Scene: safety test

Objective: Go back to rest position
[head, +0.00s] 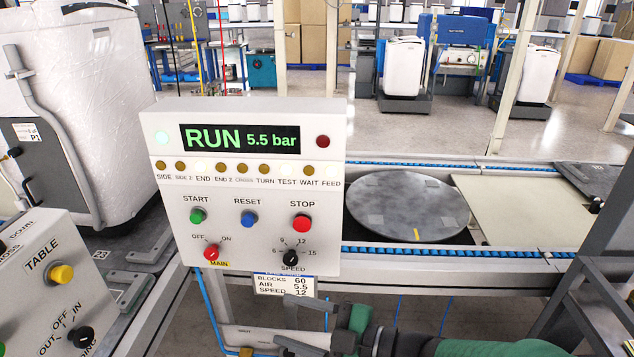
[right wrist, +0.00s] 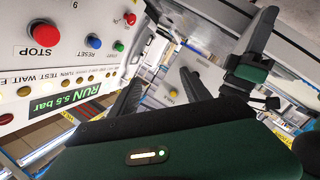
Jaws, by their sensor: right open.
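My right gripper (head: 284,321) is at the bottom centre of the head view, below the control panel (head: 250,178). Its two fingers are apart with nothing between them. In the right wrist view the open fingers (right wrist: 161,83) show beyond my green and black gripper body, and the upside-down panel (right wrist: 75,50) is at the left. The gripper is apart from the panel's buttons. The panel display reads RUN 5.5 bar. It has a green START button (head: 197,216), a blue RESET button (head: 248,219) and a red STOP button (head: 301,223).
A conveyor with a round grey turntable (head: 408,206) runs behind the panel to the right. A second panel (head: 48,280) with a yellow TABLE button stands at the lower left. A wrapped white block (head: 95,110) stands at the left. A grey frame (head: 605,240) rises at the right.

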